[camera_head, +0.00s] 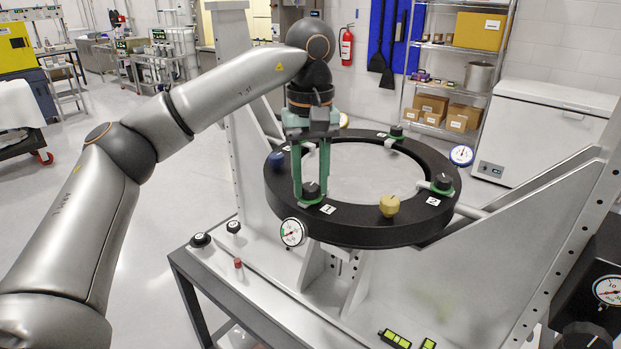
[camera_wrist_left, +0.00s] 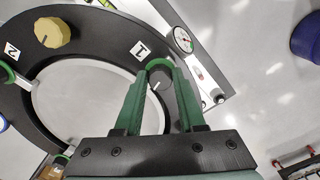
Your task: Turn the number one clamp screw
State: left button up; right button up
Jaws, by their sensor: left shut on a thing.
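The black ring fixture (camera_head: 355,225) lies level on its metal stand. The number one clamp screw (camera_head: 311,190) is a black knob on its near left part, beside a white label; in the left wrist view the knob (camera_wrist_left: 160,80) has a white mark and sits by the label reading 1 (camera_wrist_left: 139,47). My left gripper (camera_head: 311,186) points down with its green fingers either side of this knob, shut on it. The fingers (camera_wrist_left: 160,72) hide parts of the knob's sides. Other black clamp knobs stand at the ring's right (camera_head: 441,182) and back (camera_head: 396,130). My right gripper is out of view.
A gold knob (camera_head: 389,206) and a blue knob (camera_head: 276,159) stand on the ring. Dial gauges stick out at its near left (camera_head: 292,232) and right (camera_head: 461,155). Tall metal side plates (camera_head: 560,235) flank the ring. Small black knobs (camera_head: 200,240) sit on the base plate.

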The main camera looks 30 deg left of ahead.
pick_arm(q)
grip_shut()
jog(key=shift+n, duration=0.4)
